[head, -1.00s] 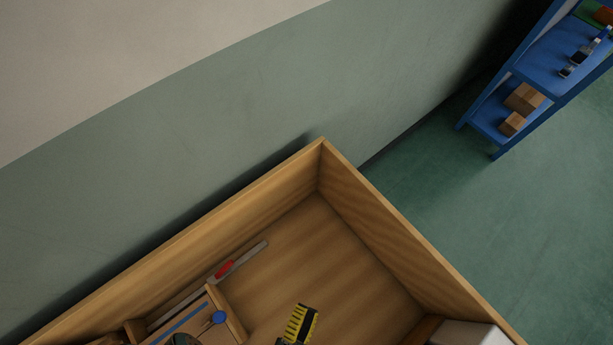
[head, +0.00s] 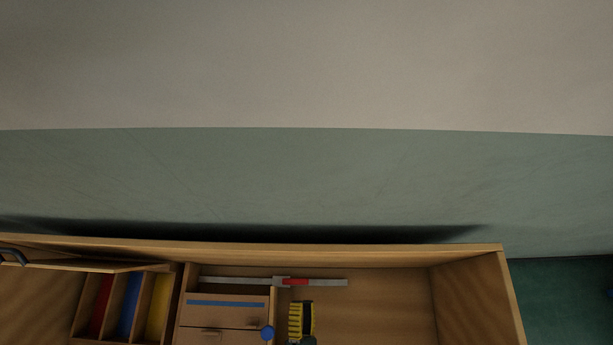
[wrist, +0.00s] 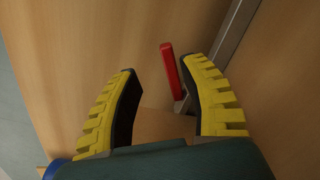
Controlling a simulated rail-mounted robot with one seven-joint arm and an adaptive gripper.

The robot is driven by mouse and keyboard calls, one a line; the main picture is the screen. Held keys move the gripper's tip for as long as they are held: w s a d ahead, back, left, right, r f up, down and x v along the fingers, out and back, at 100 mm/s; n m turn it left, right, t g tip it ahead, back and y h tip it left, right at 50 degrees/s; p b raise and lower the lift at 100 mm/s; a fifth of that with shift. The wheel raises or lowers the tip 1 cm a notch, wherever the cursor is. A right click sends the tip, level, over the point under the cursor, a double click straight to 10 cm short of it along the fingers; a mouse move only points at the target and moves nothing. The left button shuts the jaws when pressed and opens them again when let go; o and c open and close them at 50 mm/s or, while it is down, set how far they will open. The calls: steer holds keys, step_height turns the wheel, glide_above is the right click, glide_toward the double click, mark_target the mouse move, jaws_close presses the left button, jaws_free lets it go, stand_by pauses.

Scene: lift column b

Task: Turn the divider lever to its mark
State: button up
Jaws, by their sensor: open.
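A red lever handle (head: 297,282) sits on a long grey metal strip (head: 330,283) along the back of the wooden box. My gripper (head: 301,318), with yellow ribbed fingers, is just in front of it, near the right side of a small wooden compartment. In the wrist view my gripper (wrist: 162,66) is open, with nothing held. The red handle (wrist: 172,72) shows beyond the fingertips, closer to the right finger. I cannot tell whether they touch. Part of the strip (wrist: 230,45) is behind the right finger. I cannot make out a mark for certain.
The compartment (head: 225,316) has a blue stripe (head: 225,303) and a blue knob (head: 267,333). Red, blue and yellow slots (head: 129,303) lie further left. The box's back wall (head: 350,256) and right wall (head: 475,290) bound it. Its right floor (head: 385,315) is clear.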

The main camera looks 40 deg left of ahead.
mark_target(295, 281)
steer(key=x, duration=0.2)
steer(key=b+x, duration=0.1)
steer(key=x, duration=0.2)
steer(key=f+x, duration=0.1)
steer(key=x, duration=0.1)
steer(key=shift+w+a, duration=0.2)
steer(key=shift+w, duration=0.05)
jaws_close()
